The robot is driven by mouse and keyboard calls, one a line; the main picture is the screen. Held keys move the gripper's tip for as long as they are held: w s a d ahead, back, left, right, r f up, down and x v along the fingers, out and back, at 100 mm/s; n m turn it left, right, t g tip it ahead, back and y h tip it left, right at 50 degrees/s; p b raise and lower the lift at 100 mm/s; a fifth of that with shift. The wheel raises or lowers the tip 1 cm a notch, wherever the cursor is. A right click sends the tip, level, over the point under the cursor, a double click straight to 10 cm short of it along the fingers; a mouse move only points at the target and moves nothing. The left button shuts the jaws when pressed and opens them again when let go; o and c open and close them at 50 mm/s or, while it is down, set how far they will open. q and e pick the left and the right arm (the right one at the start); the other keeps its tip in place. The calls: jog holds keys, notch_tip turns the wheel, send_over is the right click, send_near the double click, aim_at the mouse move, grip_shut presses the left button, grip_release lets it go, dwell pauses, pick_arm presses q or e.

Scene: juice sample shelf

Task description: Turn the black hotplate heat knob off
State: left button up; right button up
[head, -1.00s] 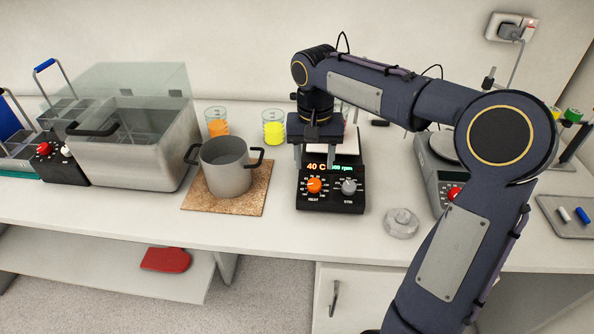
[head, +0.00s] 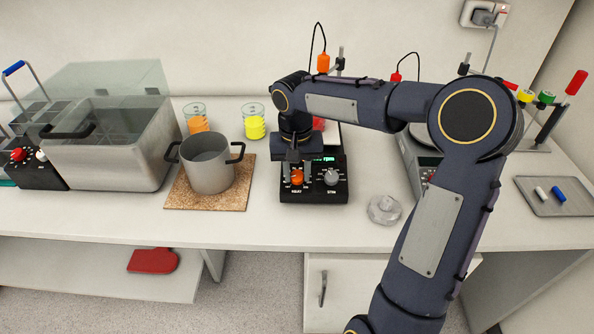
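The black hotplate (head: 340,195) stands on the bench near the middle of the head view. Its orange heat knob (head: 297,178) is at the front left of the panel, and a grey stir knob (head: 331,177) is to its right. My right gripper (head: 297,170) points down at the heat knob, one finger on each side of it. Whether the fingers press on the knob is too small to tell. The gripper hides the knob's upper scale and most of the display; only a bit of green text shows. My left gripper is out of view.
A grey pot (head: 208,172) stands on a cork mat (head: 190,203) left of the hotplate. Beakers with orange (head: 197,123) and yellow (head: 254,126) liquid stand behind. A clear glass item (head: 384,208) and a balance (head: 418,155) are on the right, near my forearm.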

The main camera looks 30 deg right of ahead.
jog(key=c, duration=0.3)
jog(key=shift+n, duration=0.3)
jog(key=shift+r+n+h+p, duration=0.1)
jog(key=shift+n+h+p, duration=0.4)
jog(key=shift+n, duration=0.3)
jog(key=shift+a+n+g+h+p, duration=0.1)
jog(key=shift+n+g+h+p, duration=0.3)
jog(key=shift+n, duration=1.3)
jog(key=o, duration=1)
